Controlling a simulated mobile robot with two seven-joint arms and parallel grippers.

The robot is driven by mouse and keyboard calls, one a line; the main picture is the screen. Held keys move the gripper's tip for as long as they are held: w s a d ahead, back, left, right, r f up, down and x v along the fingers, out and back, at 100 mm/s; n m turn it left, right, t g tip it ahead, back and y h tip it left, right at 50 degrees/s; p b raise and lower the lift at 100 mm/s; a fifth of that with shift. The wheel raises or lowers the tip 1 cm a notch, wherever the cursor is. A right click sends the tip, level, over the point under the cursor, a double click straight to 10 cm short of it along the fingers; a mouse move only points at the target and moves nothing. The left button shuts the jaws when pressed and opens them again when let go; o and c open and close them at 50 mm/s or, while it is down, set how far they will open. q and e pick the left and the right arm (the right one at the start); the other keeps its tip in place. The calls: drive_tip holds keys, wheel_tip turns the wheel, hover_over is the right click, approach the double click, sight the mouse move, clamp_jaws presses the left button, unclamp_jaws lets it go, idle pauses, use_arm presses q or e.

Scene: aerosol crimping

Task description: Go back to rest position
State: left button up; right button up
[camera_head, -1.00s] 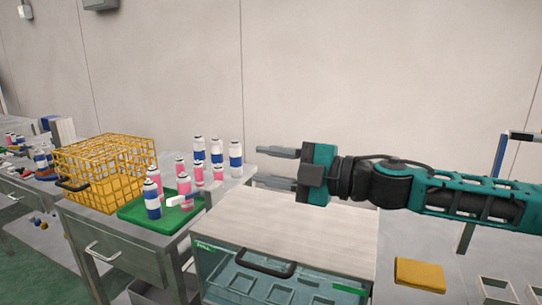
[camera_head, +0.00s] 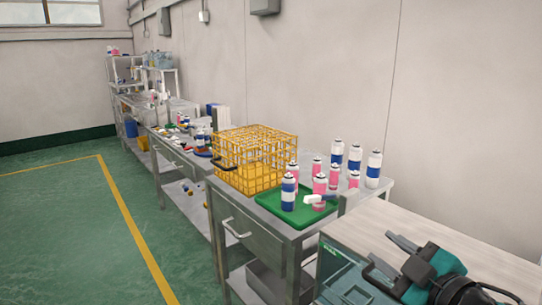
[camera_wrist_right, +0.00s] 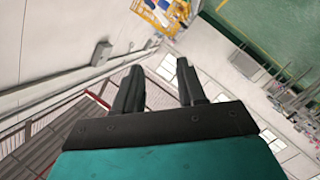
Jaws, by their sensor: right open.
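My right gripper (camera_head: 380,251) shows at the lower right of the head view, over the light top of the cabinet. Its two grey fingers are apart with nothing between them. In the right wrist view the fingers (camera_wrist_right: 158,64) are also spread and empty, with walls, windows and floor far beyond them. My left gripper is not in view.
A yellow wire basket (camera_head: 252,160) stands on a metal table. Beside it are a green tray (camera_head: 268,204) and several pink and blue-white cans (camera_head: 374,168). The cabinet top (camera_head: 480,245) is bare around the gripper. Green floor (camera_head: 60,220) lies open at left.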

drive_tip(key=s+f+m+g+h, duration=0.5)
drive_tip(key=s+f+m+g, duration=0.65)
drive_tip(key=s+f, duration=1.15)
drive_tip(key=w+a+f+n+t+y, duration=0.1)
drive_tip(key=w+a+f+t, duration=0.2)
drive_tip(key=w+f+t, duration=0.3)
drive_tip(key=shift+w+f+t+y, duration=0.3)
drive_tip(key=shift+f+t, duration=0.05)
drive_tip(key=shift+f, duration=0.2)
drive_tip(key=shift+s+d, duration=0.1)
drive_tip(key=shift+d, duration=0.05)
